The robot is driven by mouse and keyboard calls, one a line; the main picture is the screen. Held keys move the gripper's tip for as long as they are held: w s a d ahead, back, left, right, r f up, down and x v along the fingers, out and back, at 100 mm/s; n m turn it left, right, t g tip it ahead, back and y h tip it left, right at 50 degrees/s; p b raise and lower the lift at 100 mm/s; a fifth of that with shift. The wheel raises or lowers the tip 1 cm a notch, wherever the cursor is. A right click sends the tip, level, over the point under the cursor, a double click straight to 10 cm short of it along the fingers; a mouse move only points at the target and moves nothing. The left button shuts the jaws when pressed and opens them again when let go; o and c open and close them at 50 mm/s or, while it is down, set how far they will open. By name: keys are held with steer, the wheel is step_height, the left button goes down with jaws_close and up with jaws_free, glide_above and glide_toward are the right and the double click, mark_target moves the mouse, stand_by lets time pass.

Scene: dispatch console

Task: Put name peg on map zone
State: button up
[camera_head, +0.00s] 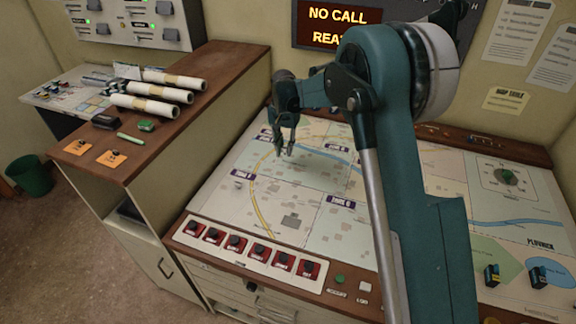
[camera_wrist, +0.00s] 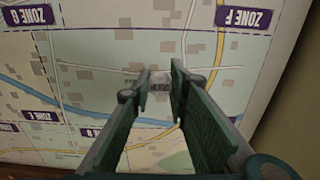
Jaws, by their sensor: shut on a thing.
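My gripper (camera_head: 285,150) hangs over the left part of the map (camera_head: 320,235), with its fingers pointing down. The peg is too small to make out in the head view. Purple zone labels mark the map; in the wrist view ZONE F (camera_wrist: 243,17) and ZONE G (camera_wrist: 28,15) show upside down. I cannot tell whether the peg touches the map.
A row of red switches (camera_head: 249,246) runs along the console's front edge. Two small dark-and-coloured pieces (camera_head: 492,275) stand at the right. Rolled papers (camera_head: 160,95) and two orange cards (camera_head: 96,152) lie on the left cabinet. My arm covers the map's middle.

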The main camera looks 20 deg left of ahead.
mark_target(285, 148)
steer(key=shift+f, duration=2.55)
steer(key=shift+f, duration=0.15)
steer(key=shift+f, duration=1.75)
steer(key=shift+f, duration=0.15)
steer(key=o, duration=0.6)
steer(key=shift+o, duration=0.2)
steer(key=shift+r, duration=0.2)
step_height(285, 148, up, 12)
